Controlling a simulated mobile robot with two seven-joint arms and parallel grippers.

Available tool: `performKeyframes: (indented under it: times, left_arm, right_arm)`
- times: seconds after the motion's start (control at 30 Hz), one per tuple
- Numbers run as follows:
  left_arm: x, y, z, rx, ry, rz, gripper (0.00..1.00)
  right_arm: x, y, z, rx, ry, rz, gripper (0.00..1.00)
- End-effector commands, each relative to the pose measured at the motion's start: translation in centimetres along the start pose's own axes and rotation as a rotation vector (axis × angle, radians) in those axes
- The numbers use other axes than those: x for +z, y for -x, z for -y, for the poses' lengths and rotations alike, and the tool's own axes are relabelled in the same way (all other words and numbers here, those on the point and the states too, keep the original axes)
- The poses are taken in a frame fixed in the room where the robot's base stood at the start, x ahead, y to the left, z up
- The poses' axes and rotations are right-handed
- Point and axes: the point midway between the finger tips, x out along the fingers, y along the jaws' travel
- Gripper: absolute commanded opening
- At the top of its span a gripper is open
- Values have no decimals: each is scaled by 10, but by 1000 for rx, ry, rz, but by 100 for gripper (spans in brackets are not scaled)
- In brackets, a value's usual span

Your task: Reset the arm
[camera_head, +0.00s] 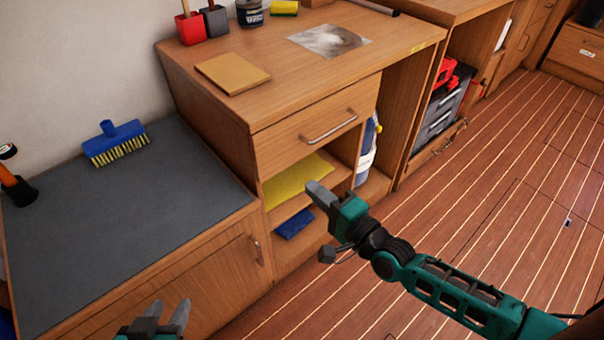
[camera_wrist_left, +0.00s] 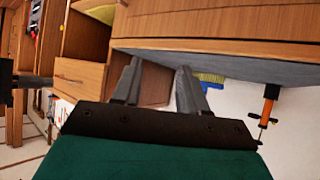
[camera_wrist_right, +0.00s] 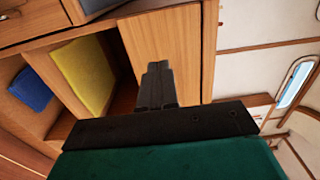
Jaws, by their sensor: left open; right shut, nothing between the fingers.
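My right arm reaches in from the right in the head view. Its gripper (camera_head: 316,190) is in front of the open shelves of the wooden cabinet, with its fingers together and nothing between them. The same closed fingers show in the right wrist view (camera_wrist_right: 157,85). My left gripper (camera_head: 166,315) is at the bottom edge of the head view, in front of the low cabinet. Its two fingers are apart and empty, as the left wrist view (camera_wrist_left: 158,85) also shows.
The wooden cabinet (camera_head: 210,122) has a closed drawer (camera_head: 300,140), a yellow cloth (camera_head: 296,182) and a blue sponge (camera_head: 294,223) on its shelves. The plank floor (camera_head: 500,200) at right looks mostly clear.

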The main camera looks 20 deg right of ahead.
Motion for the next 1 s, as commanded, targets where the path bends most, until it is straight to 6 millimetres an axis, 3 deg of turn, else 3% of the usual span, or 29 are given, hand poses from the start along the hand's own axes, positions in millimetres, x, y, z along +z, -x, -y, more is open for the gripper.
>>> performKeyframes:
  times: [0.1, 0.37, 0.47, 0.57, 0.7, 0.9, 1.0]
  left_arm:
    - [-2, 1, 1, -2, -1, -3, 43]
    - [0, 0, 2, -4, -2, 2, 43]
    - [-5, 4, 2, -6, -3, 3, 43]
    - [-16, 12, 4, -12, -6, -3, 43]
    - [-30, 23, 12, -32, -13, -12, 43]
    - [-26, 37, 20, -55, -21, 11, 43]
    - [-24, 40, 22, -61, -20, 18, 43]
  right_arm:
    - [0, 15, 0, 1, 0, -1, 0]
    - [2, 23, 1, 3, 11, 1, 0]
    - [12, 27, 3, 31, 99, 12, 0]
    - [29, 36, 5, 92, 299, 35, 0]
    - [50, 60, 3, 235, 699, 91, 0]
    - [54, 103, -7, 466, 1207, 213, 0]
    - [51, 120, -12, 552, 1364, 276, 0]
